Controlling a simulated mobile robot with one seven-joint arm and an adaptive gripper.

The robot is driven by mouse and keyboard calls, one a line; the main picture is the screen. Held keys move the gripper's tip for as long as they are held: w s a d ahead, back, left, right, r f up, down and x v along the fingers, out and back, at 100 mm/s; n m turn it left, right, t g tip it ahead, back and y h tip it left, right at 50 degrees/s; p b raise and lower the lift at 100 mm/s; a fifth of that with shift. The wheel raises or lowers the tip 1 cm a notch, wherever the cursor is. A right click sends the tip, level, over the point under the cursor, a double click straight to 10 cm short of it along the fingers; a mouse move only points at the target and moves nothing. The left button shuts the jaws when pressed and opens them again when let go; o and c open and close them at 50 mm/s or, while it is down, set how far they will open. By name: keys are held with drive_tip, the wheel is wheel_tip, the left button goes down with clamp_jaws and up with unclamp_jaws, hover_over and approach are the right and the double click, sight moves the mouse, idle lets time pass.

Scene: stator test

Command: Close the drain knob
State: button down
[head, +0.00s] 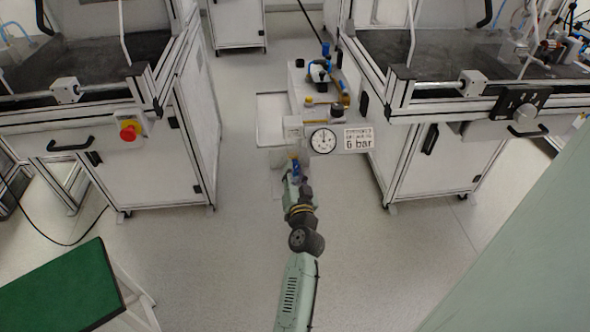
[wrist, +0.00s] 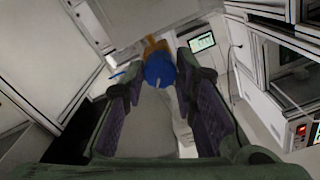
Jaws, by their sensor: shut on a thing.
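The drain knob (wrist: 160,70) is a round blue knob at the end of a brass-coloured fitting (wrist: 155,47), near the top middle of the wrist view. In the head view the small blue knob (head: 295,164) shows just below the pressure gauge, at the tip of my arm. My gripper (wrist: 160,85) has its two dark padded fingers on either side of the knob, shut on it. The finger contact is partly dark in the wrist view, and the fingers are too small to make out clearly in the head view.
A pressure gauge (head: 323,141) and a "6 bar" sign (head: 358,139) sit just above the knob. White machine cabinets stand left (head: 150,165) and right (head: 440,165). A green-topped table (head: 60,290) is at lower left. The floor (head: 200,260) around my arm is clear.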

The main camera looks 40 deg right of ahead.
drive_tip(key=m+p, duration=0.1)
drive_tip(key=m, duration=0.9)
drive_tip(key=shift+p, duration=0.3)
drive_tip(key=shift+m, duration=0.3)
drive_tip(key=c, duration=1.3)
unclamp_jaws()
drive_tip(key=v, duration=0.7)
drive_tip(key=shift+s, duration=0.25)
